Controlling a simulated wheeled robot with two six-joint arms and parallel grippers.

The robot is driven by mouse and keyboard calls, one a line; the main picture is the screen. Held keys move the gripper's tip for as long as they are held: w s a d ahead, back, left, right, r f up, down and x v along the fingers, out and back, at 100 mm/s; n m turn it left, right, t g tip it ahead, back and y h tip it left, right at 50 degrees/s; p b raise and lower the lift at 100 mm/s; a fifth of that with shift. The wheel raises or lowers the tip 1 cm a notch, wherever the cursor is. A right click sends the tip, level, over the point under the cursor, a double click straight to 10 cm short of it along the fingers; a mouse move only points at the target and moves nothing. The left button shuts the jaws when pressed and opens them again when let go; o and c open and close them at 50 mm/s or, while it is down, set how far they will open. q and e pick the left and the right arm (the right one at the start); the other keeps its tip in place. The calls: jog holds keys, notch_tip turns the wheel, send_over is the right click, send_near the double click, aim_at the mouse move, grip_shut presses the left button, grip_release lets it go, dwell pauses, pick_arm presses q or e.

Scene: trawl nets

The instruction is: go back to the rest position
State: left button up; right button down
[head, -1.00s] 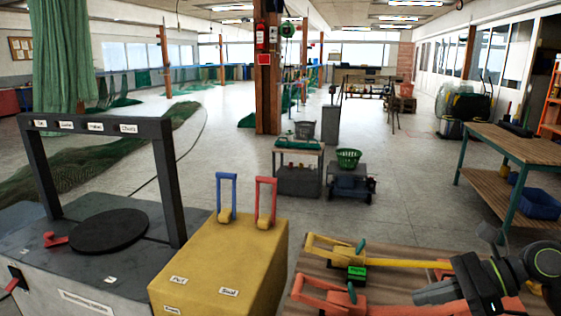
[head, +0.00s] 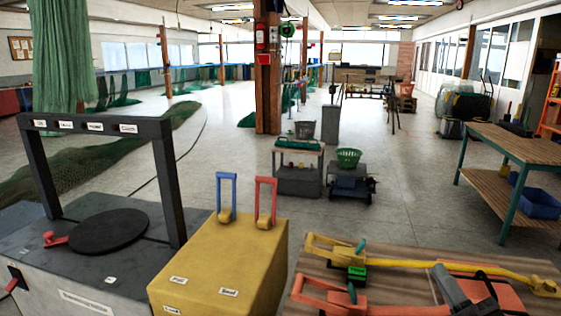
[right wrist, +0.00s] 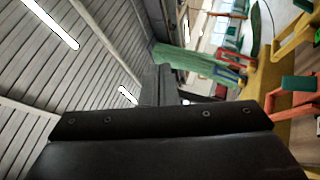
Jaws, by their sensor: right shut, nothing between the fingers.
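My right gripper (head: 443,276) shows at the lower right of the head view, in front of the wooden table. It is shut and empty. In the right wrist view its dark closed fingers (right wrist: 158,85) point out past the black gripper body, toward the ceiling and green curtain. A yellow-handled tool (head: 420,263) and an orange-handled tool (head: 325,294) lie on the wooden table (head: 375,281), apart from my fingers as far as I can see. My left gripper is not in view.
A yellow box (head: 240,262) with a blue lever (head: 227,195) and a red lever (head: 266,200) stands left of the table. Further left is a grey bench with a black frame (head: 168,185). A workbench (head: 520,150) stands at the right.

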jog(key=s+d+f+m+g+h, duration=0.4)
jog(key=f+m+h, duration=0.2)
jog(key=f+m, duration=0.2)
jog(key=s+d+f+m+g+h, duration=0.3)
jog(key=f+m+h, duration=0.3)
jog(key=f+m, duration=0.25)
jog(key=s+a+f+m+g+y, duration=0.25)
jog(key=s+f+g, duration=0.35)
jog(key=s, duration=0.4)
jog(key=s+a+f+m+g+y, duration=0.1)
jog(key=s+a+f+m+g, duration=0.3)
jog(key=s+f+g, duration=0.45)
notch_tip(320, 180, down, 22)
jog(key=s+d+t, duration=0.1)
jog(key=d+t, duration=0.1)
jog(key=s+a+f+g, duration=0.1)
jog(key=s+f, duration=1.4)
jog(key=shift+s+f+y+p, duration=0.15)
jog(key=shift+f+y+p, duration=0.2)
jog(key=shift+f, duration=0.05)
